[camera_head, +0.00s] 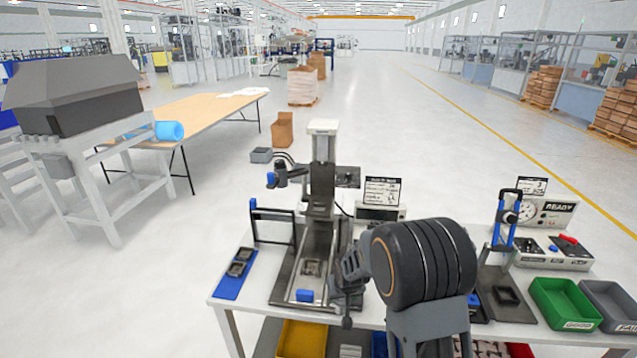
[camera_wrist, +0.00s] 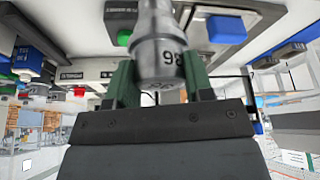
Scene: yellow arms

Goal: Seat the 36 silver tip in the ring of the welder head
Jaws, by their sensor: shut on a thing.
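The silver tip (camera_wrist: 161,45), a shiny metal cylinder marked 36, stands between the two green fingers of my gripper (camera_wrist: 158,78) in the wrist view. My gripper is shut on it; its far end runs out of the top of the picture. In the head view my dark wrist hides most of the gripper and the tip. The welder (camera_head: 322,150), a grey column with a white top, stands on the bench just left of and behind my wrist. I cannot make out the ring of its head, nor whether the tip touches it.
A blue tray (camera_head: 235,270) with dark square parts lies left of the welder. A small sign (camera_head: 383,191) stands behind my wrist. At the right are a blue-framed press (camera_head: 506,220), a READY box (camera_head: 548,211), a green bin (camera_head: 566,304) and a grey bin (camera_head: 612,304).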

